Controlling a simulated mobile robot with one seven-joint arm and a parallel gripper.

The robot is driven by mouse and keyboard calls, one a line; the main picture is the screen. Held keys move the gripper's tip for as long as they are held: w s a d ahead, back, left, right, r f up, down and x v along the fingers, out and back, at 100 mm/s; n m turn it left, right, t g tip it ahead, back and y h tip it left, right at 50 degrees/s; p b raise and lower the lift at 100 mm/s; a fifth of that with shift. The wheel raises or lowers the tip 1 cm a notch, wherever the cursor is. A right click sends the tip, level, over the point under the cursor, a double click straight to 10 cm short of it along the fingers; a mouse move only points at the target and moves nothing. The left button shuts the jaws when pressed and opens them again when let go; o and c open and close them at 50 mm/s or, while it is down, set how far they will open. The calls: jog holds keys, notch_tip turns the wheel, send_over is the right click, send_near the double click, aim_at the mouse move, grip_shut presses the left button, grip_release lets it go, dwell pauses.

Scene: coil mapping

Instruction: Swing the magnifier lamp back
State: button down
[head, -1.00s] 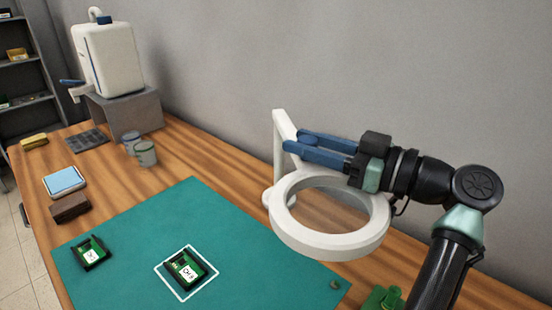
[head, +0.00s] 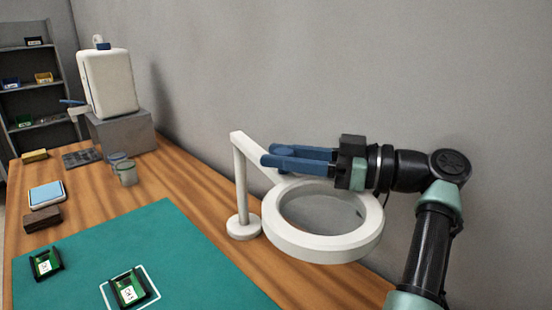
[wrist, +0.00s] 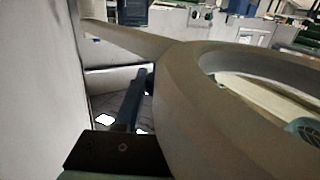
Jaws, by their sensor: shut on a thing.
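The white magnifier lamp has a ring head (head: 275,232), a slanted arm (head: 250,152), an upright post (head: 241,185) and a round base (head: 243,228) on the table. My gripper (head: 283,158) has its blue fingers shut on the lamp where the arm meets the ring, by a small rounded blue piece. The exact contact is partly hidden by the fingers. The ring hangs level above the table's back strip, beside the wall and clear of the mat. In the wrist view the ring (wrist: 180,105) fills the right side, with one blue finger (wrist: 131,100) beside it.
The green mat (head: 190,260) holds two small boards in black holders, one (head: 129,290) inside a white outline. Grey cups (head: 126,174), a white tank (head: 108,82) on a grey stand, and small boxes stand at the left. The grey wall is close behind the lamp.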

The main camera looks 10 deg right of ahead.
aim_at(285, 151)
dwell(0.3)
jog(key=c, duration=0.5)
grip_release()
notch_tip(285, 151, up, 10)
jog(key=shift+r+p, duration=0.1)
jog(key=shift+p, duration=0.2)
